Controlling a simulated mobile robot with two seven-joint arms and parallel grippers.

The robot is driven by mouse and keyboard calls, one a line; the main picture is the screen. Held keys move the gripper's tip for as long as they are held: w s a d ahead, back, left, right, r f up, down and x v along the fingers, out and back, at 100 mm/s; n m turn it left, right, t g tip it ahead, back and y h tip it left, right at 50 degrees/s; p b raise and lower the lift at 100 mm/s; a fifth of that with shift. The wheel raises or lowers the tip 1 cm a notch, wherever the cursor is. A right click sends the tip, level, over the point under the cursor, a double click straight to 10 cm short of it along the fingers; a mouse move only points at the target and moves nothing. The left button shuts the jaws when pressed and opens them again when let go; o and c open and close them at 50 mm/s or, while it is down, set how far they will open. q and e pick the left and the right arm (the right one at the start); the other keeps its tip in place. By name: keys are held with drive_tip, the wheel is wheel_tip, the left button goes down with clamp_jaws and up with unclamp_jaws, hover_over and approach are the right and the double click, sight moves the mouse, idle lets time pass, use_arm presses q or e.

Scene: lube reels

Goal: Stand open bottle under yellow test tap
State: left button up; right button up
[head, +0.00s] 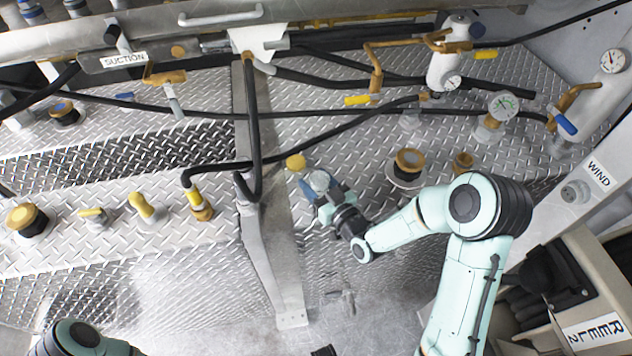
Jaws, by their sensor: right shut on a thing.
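My right gripper (324,194) is shut on a small clear bottle (319,180), which shows as a pale round top between the fingers. The bottle's lower part is hidden by the gripper. A round yellow knob (296,162) shows just up and left of the bottle, apart from it in the picture. I cannot tell which is the test tap. Only part of my left arm shows at the bottom left; its gripper is out of view.
A grey upright post (262,235) stands left of the bottle. Black hoses (330,133) cross above it. The tread-plate panel (320,250) below the gripper is mostly clear.

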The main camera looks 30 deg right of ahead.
drive_tip(key=shift+f+b, duration=0.2)
drive_tip(key=shift+b, duration=0.2)
drive_tip(key=o, duration=1.1)
drive_tip(key=shift+r, duration=0.15)
